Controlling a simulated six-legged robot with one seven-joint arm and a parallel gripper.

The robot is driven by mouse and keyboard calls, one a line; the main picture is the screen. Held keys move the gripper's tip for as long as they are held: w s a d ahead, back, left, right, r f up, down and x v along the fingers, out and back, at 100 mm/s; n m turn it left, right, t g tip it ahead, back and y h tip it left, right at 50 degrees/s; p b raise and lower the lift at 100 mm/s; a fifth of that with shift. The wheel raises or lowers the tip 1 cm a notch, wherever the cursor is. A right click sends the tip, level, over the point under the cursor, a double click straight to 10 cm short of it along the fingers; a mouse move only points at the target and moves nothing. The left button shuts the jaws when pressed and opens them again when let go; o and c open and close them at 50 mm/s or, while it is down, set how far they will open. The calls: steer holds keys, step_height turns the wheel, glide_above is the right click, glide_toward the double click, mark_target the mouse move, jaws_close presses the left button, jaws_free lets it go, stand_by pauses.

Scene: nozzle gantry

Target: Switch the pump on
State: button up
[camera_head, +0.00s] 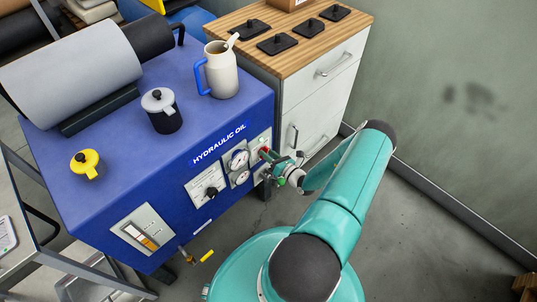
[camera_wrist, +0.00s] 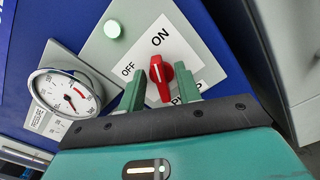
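The red pump knob (camera_wrist: 160,80) sits on a white label with "OFF" and "ON" on the blue hydraulic oil unit (camera_head: 120,185). Its narrow end points up in the wrist view, toward "ON" (camera_wrist: 160,37). A round pale green lamp (camera_wrist: 112,29) above the label looks lit. My gripper (camera_wrist: 160,82) has its two green fingers on either side of the knob, open, with small gaps; whether either finger touches it is unclear. The lower knob and label are partly hidden by my gripper. In the head view my gripper (camera_head: 280,164) is at the unit's right front panel.
A pressure gauge (camera_wrist: 67,93) is left of my gripper. A white jug (camera_head: 221,72), a grey-lidded pot (camera_head: 161,110) and a yellow cap (camera_head: 86,163) stand on the unit. A wood-topped cabinet (camera_head: 315,75) is behind.

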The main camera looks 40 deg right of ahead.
steer(key=s, duration=1.3)
steer(key=shift+s+d, duration=0.2)
steer(key=shift+s, duration=0.2)
steer(key=w+a+r+n+g+y, duration=0.3)
steer(key=a+r+n+g, duration=0.25)
steer(key=r+n, duration=0.3)
steer(key=w+a+r+n+g+y, duration=0.35)
steer(key=a+r+n, duration=0.3)
steer(key=r, duration=0.35)
steer(key=w+a+r+n+g+y, duration=0.3)
steer(key=a+r+n+g, duration=0.2)
steer(key=r+n, duration=0.45)
steer(key=s+a+r+n+h, duration=0.5)
steer(key=s+a+r+n, duration=0.1)
steer(key=r, duration=0.5)
steer(key=s+a+r+n+t+h, duration=0.1)
steer(key=s+a+r+n+h, duration=0.4)
steer(key=a+r+n, duration=0.4)
step_height(320, 180, up, 3)
steer(key=shift+s+r+n+t, duration=0.1)
steer(key=shift+s+n+t, duration=0.3)
steer(key=shift+n, duration=0.75)
